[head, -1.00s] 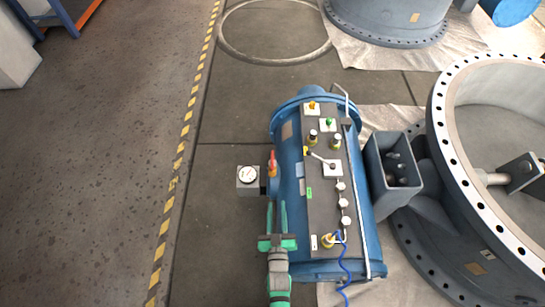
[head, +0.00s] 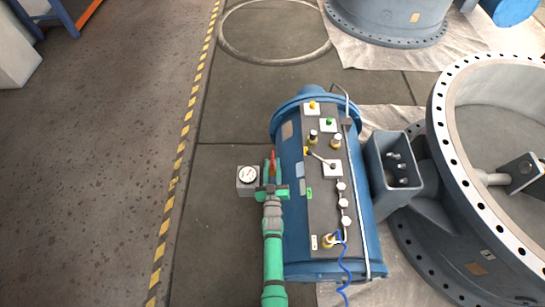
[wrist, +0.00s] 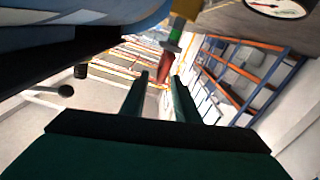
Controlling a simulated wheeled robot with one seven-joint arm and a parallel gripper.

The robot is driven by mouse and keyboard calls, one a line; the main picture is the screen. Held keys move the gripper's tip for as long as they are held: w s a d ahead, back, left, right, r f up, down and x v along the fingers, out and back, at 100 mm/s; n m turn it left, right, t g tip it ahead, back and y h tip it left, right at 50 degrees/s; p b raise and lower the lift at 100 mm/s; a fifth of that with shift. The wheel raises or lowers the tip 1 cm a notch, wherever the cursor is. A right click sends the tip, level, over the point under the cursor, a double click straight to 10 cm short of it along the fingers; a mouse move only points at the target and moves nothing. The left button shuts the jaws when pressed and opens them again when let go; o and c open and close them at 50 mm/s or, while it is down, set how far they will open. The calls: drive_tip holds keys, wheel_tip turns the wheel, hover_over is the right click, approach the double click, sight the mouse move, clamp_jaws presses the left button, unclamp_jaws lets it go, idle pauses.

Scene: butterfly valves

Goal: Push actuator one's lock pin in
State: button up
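Actuator one appears to be the blue cylinder (head: 290,210) with a dark control panel (head: 318,205) on it. A red handle (head: 273,155) stands on its left side, beside the gauge; in the wrist view the red handle (wrist: 166,62) hangs below a green and yellow collar. My gripper (head: 272,167) is at this handle, its fingers open. In the wrist view the fingertips (wrist: 160,77) lie either side of the handle's lower end, with gaps visible. I cannot tell for sure which part is the lock pin.
A dial gauge (head: 247,175) is close on the left of my gripper. The panel carries knobs, a small lever (head: 320,158) and a blue cord (head: 343,270). A large flanged valve ring (head: 440,110) stands at right. The floor left of the gauge is clear.

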drive_tip(key=shift+w, duration=2.2)
drive_tip(key=shift+c, duration=0.7)
clamp_jaws()
